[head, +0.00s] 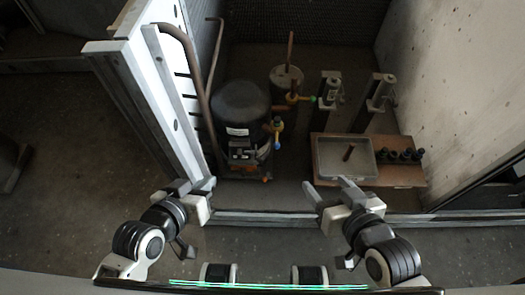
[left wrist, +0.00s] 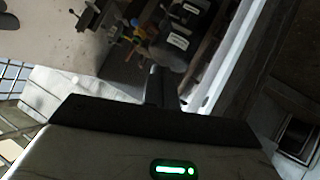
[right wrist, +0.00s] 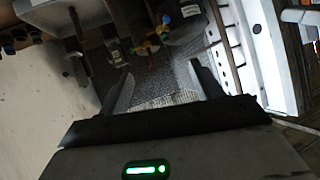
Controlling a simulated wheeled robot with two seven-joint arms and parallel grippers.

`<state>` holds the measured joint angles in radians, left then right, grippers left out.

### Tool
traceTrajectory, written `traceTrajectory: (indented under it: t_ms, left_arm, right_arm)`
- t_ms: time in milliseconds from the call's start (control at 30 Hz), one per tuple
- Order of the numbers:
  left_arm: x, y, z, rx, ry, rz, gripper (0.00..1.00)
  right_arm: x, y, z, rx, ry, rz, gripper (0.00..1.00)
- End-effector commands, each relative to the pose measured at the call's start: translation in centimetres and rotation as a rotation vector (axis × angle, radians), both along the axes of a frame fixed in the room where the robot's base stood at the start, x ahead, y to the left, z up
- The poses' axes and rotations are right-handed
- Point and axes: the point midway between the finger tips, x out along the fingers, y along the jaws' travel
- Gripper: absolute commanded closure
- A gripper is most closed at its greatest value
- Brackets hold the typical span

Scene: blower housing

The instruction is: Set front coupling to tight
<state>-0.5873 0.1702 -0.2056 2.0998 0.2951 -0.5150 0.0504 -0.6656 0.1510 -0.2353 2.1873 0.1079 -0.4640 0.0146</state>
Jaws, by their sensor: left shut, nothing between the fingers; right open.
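The black compressor (head: 240,108) stands inside the housing, left of centre. A yellow fitting with a blue lower end (head: 277,126) is at its right side. A second yellow fitting with a green tip (head: 296,98) sits further back by a grey canister (head: 286,78). I cannot tell for certain which part is the front coupling, or how tight it is. My left gripper (head: 202,187) is shut and empty at the housing's front left edge; it also shows in the left wrist view (left wrist: 161,84). My right gripper (head: 328,190) is open and empty at the front edge; it also shows in the right wrist view (right wrist: 162,88).
A wooden board (head: 410,180) at the right carries a grey tray (head: 330,170) with a brown rod and several dark fittings (head: 405,155). Two metal stands (head: 329,90) (head: 377,95) are behind it. A white slotted panel (head: 150,100) and pipe (head: 190,75) bound the left.

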Motion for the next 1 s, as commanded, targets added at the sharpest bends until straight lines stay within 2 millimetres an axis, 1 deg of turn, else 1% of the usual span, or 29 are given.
traceTrajectory:
  t_ms: [33,100,200,300,400,500,600,800,1000]
  left_arm:
    - [1.4,-0.2,-3.9,-0.075,0.015,0.006,1.00]
    - [3.1,-0.8,-6.5,-0.211,0.056,0.012,1.00]
    - [5.6,-1.6,-9.4,-0.413,0.121,0.007,1.00]
    - [7.7,-2.4,-11.1,-0.603,0.185,-0.017,1.00]
    - [9.4,-2.8,-11.6,-0.764,0.243,-0.049,1.00]
    - [10.5,-3.1,-11.5,-0.885,0.287,-0.083,1.00]
    - [11.2,-3.1,-11.0,-0.963,0.317,-0.110,1.00]
    - [11.5,-3.2,-10.1,-1.019,0.340,-0.129,1.00]
    - [11.5,-3.2,-10.1,-1.018,0.339,-0.129,1.00]
  right_arm:
    - [0.4,0.5,-3.1,0.025,-0.023,0.009,0.35]
    - [0.9,1.3,-4.7,0.065,-0.054,0.020,0.35]
    - [1.3,2.4,-6.5,0.130,-0.097,0.041,0.35]
    - [1.6,3.4,-8.0,0.187,-0.137,0.064,0.35]
    - [1.6,4.3,-9.0,0.238,-0.169,0.085,0.35]
    - [1.6,4.9,-9.5,0.278,-0.191,0.103,0.35]
    - [1.5,5.2,-9.7,0.304,-0.204,0.114,0.35]
    - [1.4,5.5,-9.3,0.320,-0.213,0.121,0.35]
    - [1.4,5.5,-9.2,0.320,-0.212,0.121,0.35]
